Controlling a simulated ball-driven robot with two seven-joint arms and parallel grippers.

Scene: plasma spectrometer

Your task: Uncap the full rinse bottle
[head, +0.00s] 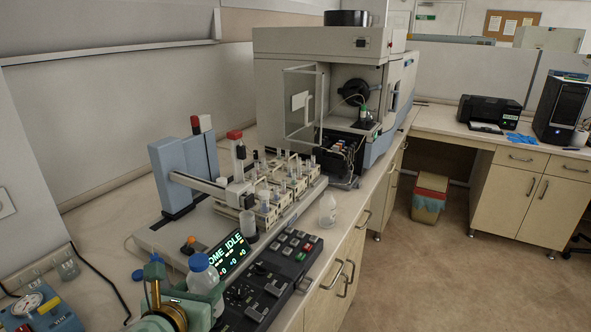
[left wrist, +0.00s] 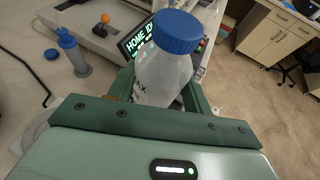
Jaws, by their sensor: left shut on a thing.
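A translucent white bottle (head: 205,281) with a blue screw cap (head: 198,262) stands upright at the lower left of the head view. My green left gripper (head: 196,298) is shut on the body of this bottle, below the cap. In the left wrist view the bottle (left wrist: 163,75) sits between the fingers, with its blue cap (left wrist: 176,31) in place on top. Part of a dark label shows, but the level of liquid inside cannot be told. My right gripper is in neither view.
A control panel (head: 268,277) with a lit display lies just right of the bottle. Behind it stand an autosampler (head: 180,180) with vial racks and the spectrometer (head: 320,90). A clear bottle (head: 327,211) stands at the bench's right edge. A pressure gauge (head: 27,305) is at far left.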

